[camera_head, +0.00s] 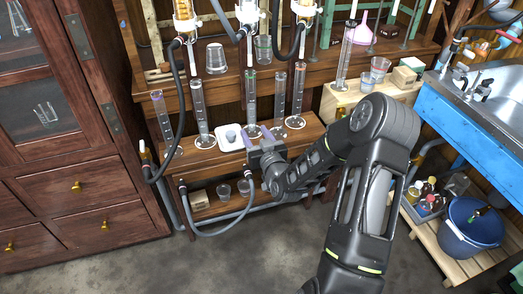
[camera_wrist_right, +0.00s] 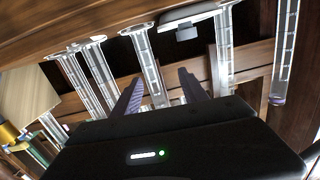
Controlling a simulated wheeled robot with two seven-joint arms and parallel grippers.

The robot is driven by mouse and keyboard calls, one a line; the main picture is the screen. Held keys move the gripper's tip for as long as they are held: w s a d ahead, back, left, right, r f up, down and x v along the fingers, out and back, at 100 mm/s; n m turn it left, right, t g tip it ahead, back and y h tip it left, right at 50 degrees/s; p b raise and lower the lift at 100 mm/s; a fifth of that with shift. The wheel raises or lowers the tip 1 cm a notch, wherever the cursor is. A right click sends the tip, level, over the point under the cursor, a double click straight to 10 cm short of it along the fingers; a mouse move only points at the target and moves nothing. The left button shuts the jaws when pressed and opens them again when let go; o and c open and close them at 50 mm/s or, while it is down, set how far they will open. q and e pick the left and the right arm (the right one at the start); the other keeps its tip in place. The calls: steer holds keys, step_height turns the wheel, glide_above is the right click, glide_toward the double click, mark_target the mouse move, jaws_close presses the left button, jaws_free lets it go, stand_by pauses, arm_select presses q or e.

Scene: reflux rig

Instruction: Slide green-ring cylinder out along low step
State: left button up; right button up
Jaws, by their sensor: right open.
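The green-ring cylinder (camera_head: 251,96) is a tall clear measuring cylinder standing upright on the low wooden step (camera_head: 222,166), with a faint green mark near its top. My right gripper (camera_head: 258,141) is open and empty in front of its foot. In the right wrist view, which is turned upside down, the cylinder (camera_wrist_right: 148,62) appears between the two spread fingers (camera_wrist_right: 160,80). The fingers seem apart from the glass; the exact gap cannot be told. My left gripper is not in view.
Other clear cylinders stand close by on the step, at left (camera_head: 200,112) and right (camera_head: 297,98). A dark hose (camera_head: 176,95) loops at left.

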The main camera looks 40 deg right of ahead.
mark_target(253, 112)
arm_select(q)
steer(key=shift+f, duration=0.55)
arm_select(e)
steer(key=shift+s+d+r+t+h, duration=0.1)
steer(key=shift+d+r+t+h, duration=0.15)
steer(key=shift+d, duration=0.3)
steer(key=shift+s+d+r+t+h, duration=0.15)
steer(key=shift+d+r, duration=0.2)
steer(key=shift+d, duration=0.2)
steer(key=shift+w, duration=0.15)
steer(key=b+x, duration=0.1)
steer(key=x, duration=0.5)
steer(key=shift+w+f, duration=0.15)
steer(key=shift+f, duration=0.05)
steer(key=shift+b+x, duration=0.85)
steer(key=shift+x, duration=0.3)
steer(key=shift+w+d+r, duration=0.1)
steer(key=shift+w+d, duration=0.2)
steer(key=shift+w, duration=0.3)
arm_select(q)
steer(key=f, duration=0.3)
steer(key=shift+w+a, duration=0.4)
